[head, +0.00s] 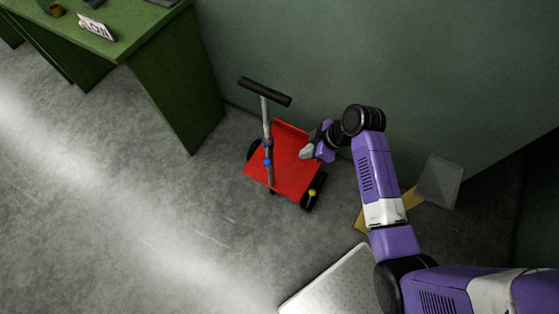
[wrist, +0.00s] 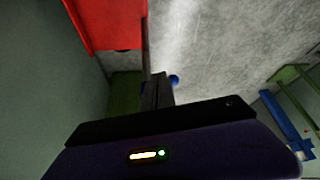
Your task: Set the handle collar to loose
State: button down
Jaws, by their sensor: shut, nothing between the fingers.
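A red cart (head: 290,165) with black wheels stands on the floor by the wall. A grey handle pole (head: 265,112) rises from its left side to a black crossbar (head: 263,91). Blue parts, likely including the handle collar (head: 268,143), sit low on the pole; I cannot tell the collar's setting. My gripper (head: 307,151) is shut and empty, right of the pole and over the cart in the head view. In the wrist view, my dark fingertips (wrist: 156,90) are together, with a small blue part (wrist: 174,79) just beyond them and the red cart (wrist: 105,25) at upper left.
A green desk (head: 165,75) with a small sign (head: 95,26) stands at upper left. The green wall (head: 350,50) runs behind the cart. A grey panel (head: 439,181) with a yellow part is at right, beside my arm. The floor left of the cart is clear.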

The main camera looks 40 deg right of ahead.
aim_at(268, 158)
jog(key=shift+s+a+n, duration=0.25)
jog(key=shift+s+n, duration=0.25)
jog(key=shift+f, duration=0.1)
jog(key=w+a+f, duration=0.6)
jog(key=f, duration=0.2)
jog(key=shift+p, duration=0.35)
dwell(0.3)
